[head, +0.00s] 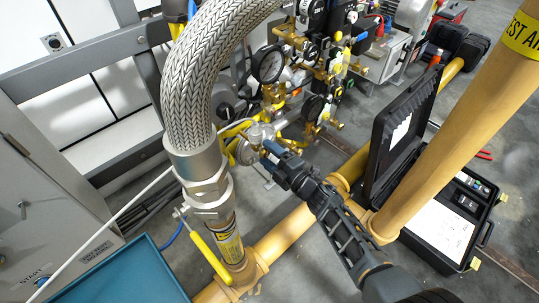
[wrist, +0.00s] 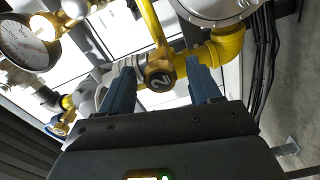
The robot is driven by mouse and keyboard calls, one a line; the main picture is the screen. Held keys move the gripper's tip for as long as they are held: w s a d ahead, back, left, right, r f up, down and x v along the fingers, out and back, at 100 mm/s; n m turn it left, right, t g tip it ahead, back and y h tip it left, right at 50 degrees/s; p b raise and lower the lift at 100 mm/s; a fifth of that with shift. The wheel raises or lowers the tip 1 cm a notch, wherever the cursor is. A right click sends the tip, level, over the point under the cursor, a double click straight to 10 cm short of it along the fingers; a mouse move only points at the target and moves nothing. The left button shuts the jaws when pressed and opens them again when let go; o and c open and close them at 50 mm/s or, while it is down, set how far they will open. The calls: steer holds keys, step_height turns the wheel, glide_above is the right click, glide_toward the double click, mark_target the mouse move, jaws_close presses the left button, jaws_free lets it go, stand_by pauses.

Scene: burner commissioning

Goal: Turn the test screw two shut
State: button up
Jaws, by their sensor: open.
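The test screw two (wrist: 160,76) is a brass fitting with a dark round face marked "2", on yellow pipework in the wrist view. My gripper (wrist: 160,64) is open, with one blue finger on each side of the screw. A gap shows between the screw and the right finger; I cannot tell whether the left finger touches it. In the head view my gripper (head: 271,153) reaches in at the pipe assembly beside a round grey regulator body (head: 262,135). The screw cannot be made out there.
Pressure gauges (head: 268,64) crowd the assembly above my gripper. A braided hose (head: 200,75) and a yellow-handled valve (head: 210,258) stand to the left. A thick yellow pipe (head: 455,125) and an open black case (head: 440,230) are on the right. A gauge (wrist: 28,42) shows at upper left in the wrist view.

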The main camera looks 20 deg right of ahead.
steer(key=p+v, duration=0.2)
steer(key=v, duration=0.5)
steer(key=shift+s, duration=0.35)
steer(key=shift+d, duration=0.1)
